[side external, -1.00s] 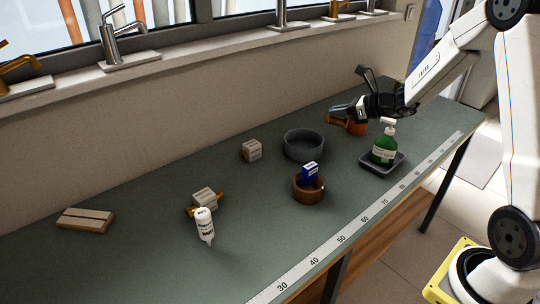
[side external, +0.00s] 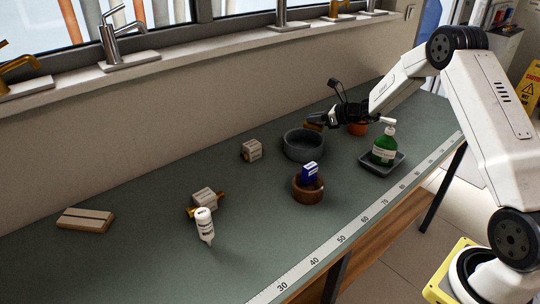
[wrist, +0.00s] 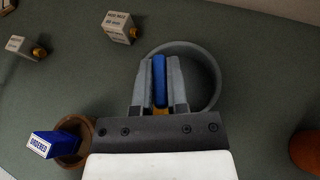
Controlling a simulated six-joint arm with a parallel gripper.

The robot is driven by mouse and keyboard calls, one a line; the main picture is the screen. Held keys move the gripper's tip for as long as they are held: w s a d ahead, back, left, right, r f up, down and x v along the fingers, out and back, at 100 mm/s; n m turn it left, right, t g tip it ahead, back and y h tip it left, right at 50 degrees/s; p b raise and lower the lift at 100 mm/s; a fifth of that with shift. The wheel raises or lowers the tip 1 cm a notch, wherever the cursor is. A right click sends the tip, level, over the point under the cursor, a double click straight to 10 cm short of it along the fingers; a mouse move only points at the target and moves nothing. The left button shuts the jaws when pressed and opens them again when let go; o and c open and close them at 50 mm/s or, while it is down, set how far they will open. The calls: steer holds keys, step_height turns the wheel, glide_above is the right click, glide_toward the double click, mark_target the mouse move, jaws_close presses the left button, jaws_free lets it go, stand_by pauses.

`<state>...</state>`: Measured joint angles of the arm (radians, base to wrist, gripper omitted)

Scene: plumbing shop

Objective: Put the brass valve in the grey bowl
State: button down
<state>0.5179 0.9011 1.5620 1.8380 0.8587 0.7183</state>
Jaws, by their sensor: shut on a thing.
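My gripper (side external: 316,119) is shut on the brass valve (side external: 314,127). In the wrist view the fingertips (wrist: 160,62) pinch the valve's long blue part (wrist: 159,82), with a bit of brass below it. The grey bowl (side external: 303,154) stands on the green bench; its inside looks empty in the side view. The valve is held above the bowl's right rear rim in the side view. In the wrist view the fingers overlap the bowl (wrist: 217,85) and hide its left and near parts.
A brown bowl (side external: 308,193) with a blue box (side external: 309,173) stands in front. A green soap bottle (side external: 383,148) on a dark tray (side external: 377,168) and an orange object (side external: 357,129) are at right. A small carton (side external: 251,151) is left of the grey bowl.

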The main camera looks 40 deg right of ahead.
mark_target(312, 130)
steer(key=shift+w+d+f, duration=0.1)
steer(key=shift+w+f, duration=0.2)
steer(key=shift+f, duration=0.05)
steer(key=shift+f, duration=0.1)
steer(key=shift+w+f, duration=0.15)
steer(key=shift+w, duration=0.05)
steer(key=shift+f, duration=1.6)
steer(key=shift+f, duration=0.55)
steer(key=c, duration=0.6)
jaws_free()
steer(key=shift+c, duration=0.2)
steer(key=shift+r, duration=0.1)
